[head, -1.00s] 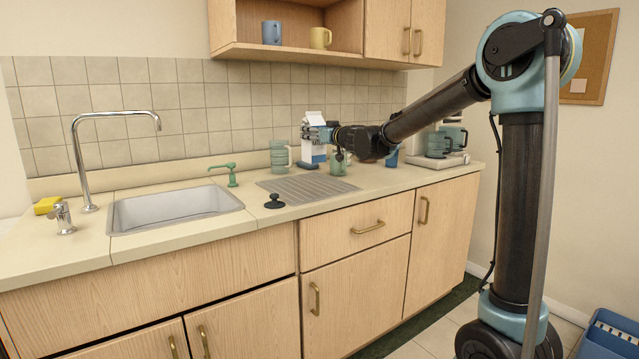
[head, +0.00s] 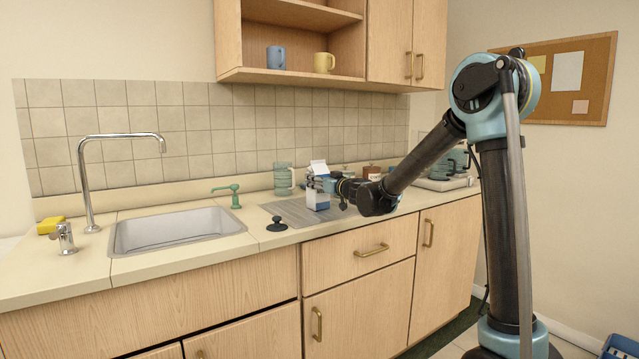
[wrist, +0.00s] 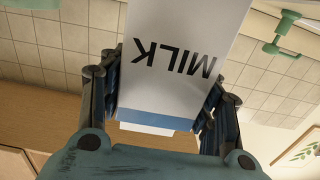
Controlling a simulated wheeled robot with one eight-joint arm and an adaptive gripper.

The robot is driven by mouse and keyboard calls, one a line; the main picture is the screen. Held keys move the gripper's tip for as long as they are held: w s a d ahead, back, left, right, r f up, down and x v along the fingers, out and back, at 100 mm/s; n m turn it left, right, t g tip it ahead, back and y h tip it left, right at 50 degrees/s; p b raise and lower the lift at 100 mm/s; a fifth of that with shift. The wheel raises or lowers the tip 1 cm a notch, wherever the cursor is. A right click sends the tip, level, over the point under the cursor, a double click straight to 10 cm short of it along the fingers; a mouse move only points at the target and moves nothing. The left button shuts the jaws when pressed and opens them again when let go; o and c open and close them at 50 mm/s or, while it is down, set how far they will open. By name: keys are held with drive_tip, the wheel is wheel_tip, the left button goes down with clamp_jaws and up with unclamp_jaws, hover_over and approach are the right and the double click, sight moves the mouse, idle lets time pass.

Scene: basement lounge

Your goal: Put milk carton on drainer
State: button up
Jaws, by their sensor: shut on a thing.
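The milk carton (head: 318,202), white and blue with a gabled top, is upright over the grey ridged drainer (head: 289,211) in the head view. I cannot tell whether its base touches the drainer. My gripper (head: 325,184) reaches in from the right and is shut on the carton. In the wrist view, the carton (wrist: 180,45) fills the space between my fingers, its MILK lettering upside down. My gripper hides part of the carton, and the carton and arm cover part of the drainer.
A black stopper (head: 277,224) lies in front of the drainer's left end. A stack of greenish cups (head: 284,180) stands behind the drainer.

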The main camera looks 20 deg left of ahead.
drive_tip(key=shift+f, duration=0.1)
drive_tip(key=o, duration=1.2)
drive_tip(key=v, duration=1.2)
drive_tip(key=shift+s+d, duration=0.1)
drive_tip(key=shift+s, duration=0.05)
